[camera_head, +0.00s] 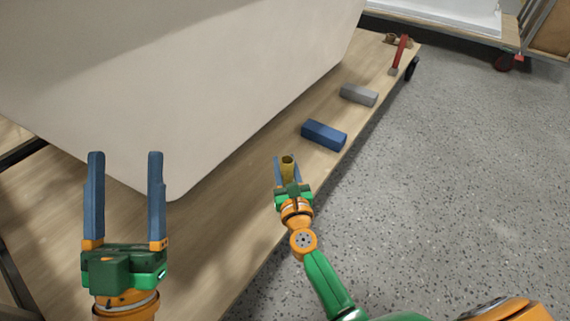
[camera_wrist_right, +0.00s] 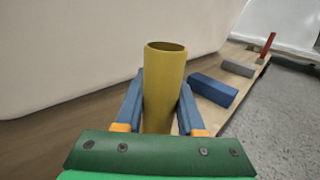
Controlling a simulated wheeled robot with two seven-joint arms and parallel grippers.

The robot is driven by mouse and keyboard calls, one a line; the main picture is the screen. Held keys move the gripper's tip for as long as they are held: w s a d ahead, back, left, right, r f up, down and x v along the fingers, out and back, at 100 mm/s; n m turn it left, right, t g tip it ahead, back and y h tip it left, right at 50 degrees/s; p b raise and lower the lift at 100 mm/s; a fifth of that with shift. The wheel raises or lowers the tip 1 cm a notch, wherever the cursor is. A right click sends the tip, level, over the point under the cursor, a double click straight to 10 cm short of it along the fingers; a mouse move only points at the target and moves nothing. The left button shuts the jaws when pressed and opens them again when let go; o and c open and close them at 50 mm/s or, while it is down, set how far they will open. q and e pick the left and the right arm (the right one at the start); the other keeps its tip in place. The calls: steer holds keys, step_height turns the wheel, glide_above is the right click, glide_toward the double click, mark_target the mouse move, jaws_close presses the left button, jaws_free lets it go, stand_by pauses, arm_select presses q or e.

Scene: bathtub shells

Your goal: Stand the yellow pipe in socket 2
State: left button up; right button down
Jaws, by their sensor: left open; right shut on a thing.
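The yellow pipe (camera_head: 288,168) is in my right gripper (camera_head: 287,162), above the wooden board's right part in the head view. In the right wrist view the pipe (camera_wrist_right: 165,90) stands upright between the two blue fingers, its open round end facing up. Its lower end is hidden behind the green gripper body. My left gripper (camera_head: 125,157) is open and empty at the lower left, in front of the white tub shell. I cannot make out a socket marked 2 in either view.
The large white tub shell (camera_head: 190,75) fills the upper left. A blue block (camera_head: 324,135) and a grey block (camera_head: 358,94) lie along the wooden board (camera_head: 215,235). A red upright piece (camera_head: 401,52) is at its far end. Grey speckled floor (camera_head: 470,180) is clear at right.

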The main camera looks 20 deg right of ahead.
mark_target(288, 181)
steer(key=shift+f+b, duration=0.3)
steer(key=shift+f, duration=0.1)
steer(key=shift+c, duration=2.2)
jaws_free()
steer(key=shift+s, duration=0.1)
steer(key=s, duration=0.4)
steer(key=s+a, duration=0.1)
steer(key=s, duration=0.2)
steer(key=shift+p, duration=0.35)
